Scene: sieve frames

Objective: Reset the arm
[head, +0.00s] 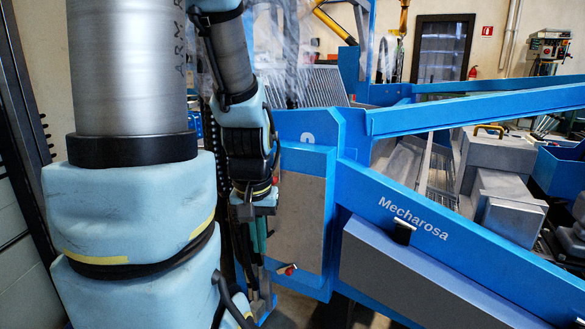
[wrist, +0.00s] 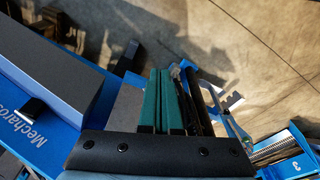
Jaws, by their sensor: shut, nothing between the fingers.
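My arm hangs down on the left of the head view, in front of a blue machine frame (head: 345,140) marked "Mecharosa". My gripper (head: 258,238) points downward just left of a grey panel on that frame. In the wrist view the two green fingers of my gripper (wrist: 165,75) lie side by side, shut, with nothing held between them. My upper arm and forearm hide much of the left side of the head view.
The grey panel (head: 301,222) is close beside my gripper, with a red-tipped handle (head: 288,269) at its lower edge. A long grey box (head: 420,275) is fixed along the blue beam; it also shows in the wrist view (wrist: 50,62). Bare floor (wrist: 255,50) lies beyond my fingers.

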